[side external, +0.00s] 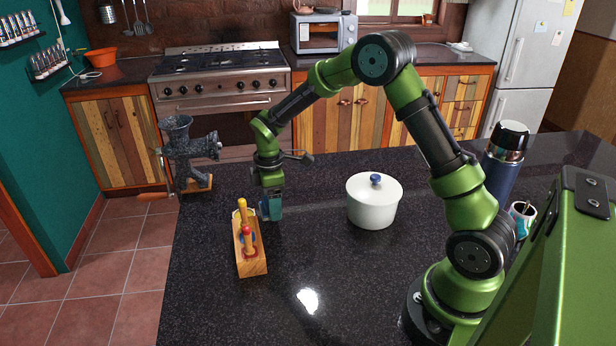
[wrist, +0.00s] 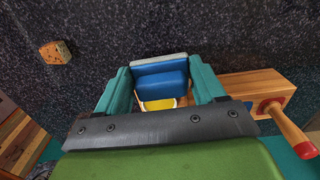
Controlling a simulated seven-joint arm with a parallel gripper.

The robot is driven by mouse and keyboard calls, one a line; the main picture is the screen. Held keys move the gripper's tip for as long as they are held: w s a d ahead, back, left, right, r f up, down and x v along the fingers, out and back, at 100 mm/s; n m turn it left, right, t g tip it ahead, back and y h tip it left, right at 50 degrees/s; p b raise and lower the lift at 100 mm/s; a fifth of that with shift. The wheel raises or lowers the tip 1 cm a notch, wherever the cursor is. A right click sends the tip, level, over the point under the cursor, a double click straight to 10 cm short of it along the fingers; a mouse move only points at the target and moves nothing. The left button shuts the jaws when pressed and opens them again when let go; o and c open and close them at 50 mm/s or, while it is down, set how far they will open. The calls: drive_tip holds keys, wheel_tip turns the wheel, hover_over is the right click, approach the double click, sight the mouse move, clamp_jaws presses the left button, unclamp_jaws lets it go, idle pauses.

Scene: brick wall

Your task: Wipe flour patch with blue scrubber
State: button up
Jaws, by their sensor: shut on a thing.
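My gripper (side external: 271,207) points down over the dark counter, close to the right side of the wooden tool holder (side external: 251,262). In the wrist view my gripper (wrist: 166,88) has its teal fingers shut on a blue scrubber (wrist: 161,83) with a pale grey layer along its far edge. In the side view the scrubber is mostly hidden by the fingers. A bright white patch (side external: 308,299) shows on the counter in front of the holder; I cannot tell whether it is flour or glare.
A white lidded pot (side external: 373,207) stands right of my gripper. A metal grinder (side external: 184,150) is at the counter's left edge. A dark blue flask (side external: 503,160) and a cup (side external: 521,218) stand at right. A small brown block (wrist: 55,52) lies at upper left in the wrist view.

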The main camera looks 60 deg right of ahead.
drive_tip(key=shift+r, duration=2.6)
drive_tip(key=shift+d, duration=0.15)
